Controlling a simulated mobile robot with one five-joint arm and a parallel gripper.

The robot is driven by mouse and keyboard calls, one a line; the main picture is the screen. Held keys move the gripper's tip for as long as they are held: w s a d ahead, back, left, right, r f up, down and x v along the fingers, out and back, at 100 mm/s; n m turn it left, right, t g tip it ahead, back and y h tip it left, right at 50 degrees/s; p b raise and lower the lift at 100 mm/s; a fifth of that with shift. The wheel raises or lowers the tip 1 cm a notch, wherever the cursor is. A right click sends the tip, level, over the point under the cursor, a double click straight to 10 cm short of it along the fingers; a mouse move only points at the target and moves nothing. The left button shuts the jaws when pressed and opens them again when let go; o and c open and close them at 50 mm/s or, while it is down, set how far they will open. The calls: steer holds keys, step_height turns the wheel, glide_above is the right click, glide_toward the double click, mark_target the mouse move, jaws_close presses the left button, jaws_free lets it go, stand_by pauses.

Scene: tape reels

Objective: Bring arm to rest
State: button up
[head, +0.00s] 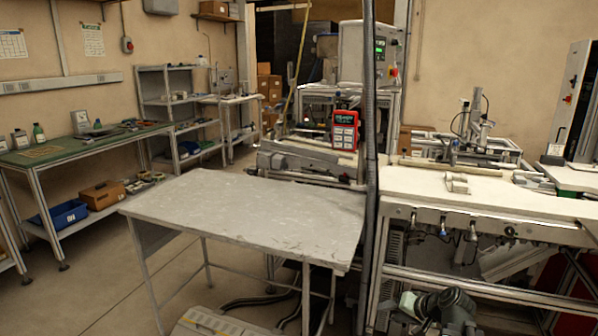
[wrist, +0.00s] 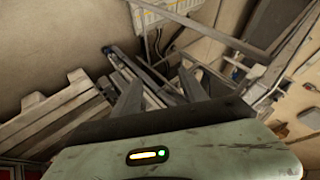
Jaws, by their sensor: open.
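In the wrist view my gripper (wrist: 161,84) shows two dark fingers spread apart, with nothing between them. Its pale green housing with a small orange and green light fills the bottom of that view. The fingers point toward metal framing and a wall, and touch nothing that I can see. In the head view a grey-green jointed arm part (head: 443,308) shows low at the right, below the bench. The fingers cannot be made out there.
A bare grey table (head: 250,215) stands in front. A white workbench (head: 480,200) with fixtures is at the right, close above the arm part. A green-topped bench (head: 85,147) stands at the left. Wooden slats (wrist: 50,115) show left in the wrist view. Floor at the left is clear.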

steer(key=s+a+f+n+g+h, duration=0.2)
steer(key=s+a+f+g, duration=0.2)
steer(key=s+a, duration=0.15)
steer(key=s+a+f+n+g+h, duration=0.25)
steer(key=s+a+g, duration=0.2)
steer(key=a, duration=0.25)
step_height(320, 180, up, 21)
steer(key=p, duration=2.1)
steer(key=shift+s+t, duration=0.25)
steer(key=shift+t, duration=0.1)
